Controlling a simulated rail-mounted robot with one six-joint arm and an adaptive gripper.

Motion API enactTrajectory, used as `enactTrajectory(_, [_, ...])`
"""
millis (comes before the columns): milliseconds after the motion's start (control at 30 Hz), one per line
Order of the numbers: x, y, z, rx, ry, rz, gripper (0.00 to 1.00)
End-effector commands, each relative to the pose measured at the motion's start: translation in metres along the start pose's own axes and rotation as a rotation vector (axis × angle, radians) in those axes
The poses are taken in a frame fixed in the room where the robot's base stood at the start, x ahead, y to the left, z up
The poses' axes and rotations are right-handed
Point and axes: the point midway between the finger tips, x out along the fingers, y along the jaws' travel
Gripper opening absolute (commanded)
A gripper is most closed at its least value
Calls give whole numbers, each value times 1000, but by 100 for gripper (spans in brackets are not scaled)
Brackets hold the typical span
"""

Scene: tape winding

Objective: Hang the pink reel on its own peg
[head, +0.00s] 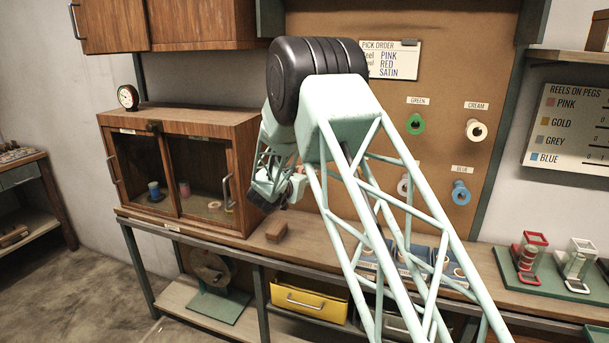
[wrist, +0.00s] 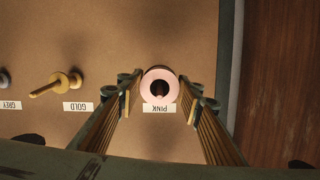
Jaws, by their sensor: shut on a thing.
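In the wrist view, a pale pink reel (wrist: 148,82) sits between the fingertips of my gripper (wrist: 161,96), face on to the camera. My gripper is shut on it, with a finger on either side. The reel is in front of the pegboard (wrist: 120,45), right at the upside-down PINK label (wrist: 158,108). Its centre hole is dark with something small inside; I cannot tell whether the peg is through it. In the head view, my arm hides this part of the board and the held reel.
The head view shows green (head: 415,124), cream (head: 476,131) and blue (head: 461,193) reels on the board. A glass-fronted cabinet (head: 180,130) stands left.

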Motion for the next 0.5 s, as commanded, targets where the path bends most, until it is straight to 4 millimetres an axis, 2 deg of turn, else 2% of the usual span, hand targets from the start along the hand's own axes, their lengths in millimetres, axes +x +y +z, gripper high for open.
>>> enactTrajectory(133, [0,0,0,0,0,0,24])
enactTrajectory(167, [0,0,0,0,0,0,35])
enactTrajectory(300, [0,0,0,0,0,0,48])
enactTrajectory(500, [0,0,0,0,0,0,49])
